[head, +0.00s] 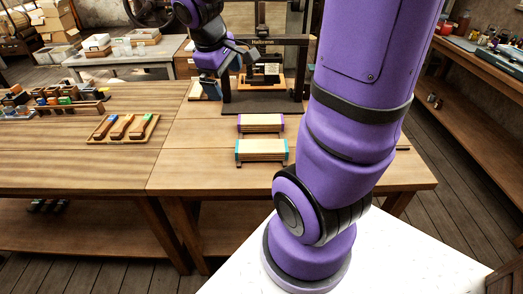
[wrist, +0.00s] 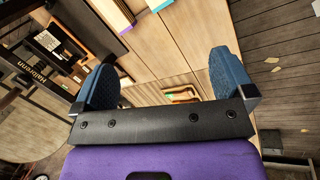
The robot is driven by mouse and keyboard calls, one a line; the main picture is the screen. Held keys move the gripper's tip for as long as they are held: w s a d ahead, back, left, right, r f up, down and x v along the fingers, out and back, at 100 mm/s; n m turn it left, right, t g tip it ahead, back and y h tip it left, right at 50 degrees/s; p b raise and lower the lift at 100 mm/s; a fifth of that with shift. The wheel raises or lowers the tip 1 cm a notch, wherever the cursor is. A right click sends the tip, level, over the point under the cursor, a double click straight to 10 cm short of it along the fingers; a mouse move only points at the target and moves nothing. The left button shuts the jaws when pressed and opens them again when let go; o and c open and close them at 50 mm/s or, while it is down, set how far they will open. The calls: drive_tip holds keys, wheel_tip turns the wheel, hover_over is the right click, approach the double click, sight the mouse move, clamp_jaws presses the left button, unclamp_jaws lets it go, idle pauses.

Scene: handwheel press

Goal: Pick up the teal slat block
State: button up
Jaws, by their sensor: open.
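The teal slat block (head: 261,148) is pale wood with teal ends. It lies on the bench near the front edge in the head view, in front of a similar purple-ended slat block (head: 260,123). In the wrist view, only a bit of teal (wrist: 154,4) shows at the top edge, beside the purple-edged block (wrist: 112,12). My gripper (head: 228,74) is up at the back of the bench, left of the press and well away from the teal block. Its blue fingers (wrist: 163,68) are wide apart with nothing between them.
The dark-framed Heilbronn press (head: 264,104) stands behind the blocks, close to my gripper. A tray of coloured-ended tools (head: 123,128) lies to the left. A rack of small items (head: 60,106) is farther left. The bench around the teal block's left side is clear.

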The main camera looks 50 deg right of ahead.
drive_tip(key=w+d+f+n+g, duration=0.2)
drive_tip(key=w+d+f, duration=0.1)
drive_tip(key=d+f, duration=0.55)
drive_tip(key=n+g, duration=0.2)
drive_tip(key=n, duration=0.1)
approach(262, 146)
drive_tip(key=x, duration=0.2)
drive_tip(key=d+x, duration=0.1)
drive_tip(key=x, duration=0.1)
drive_tip(key=shift+w+f, duration=0.1)
drive_tip(key=shift+f, duration=0.05)
drive_tip(key=shift+y, duration=0.3)
drive_tip(key=shift+a+x, duration=0.1)
drive_tip(key=shift+x, duration=1.4)
drive_tip(key=shift+a+x, duration=0.15)
drive_tip(key=shift+x, duration=1.3)
drive_tip(key=c, duration=1.1)
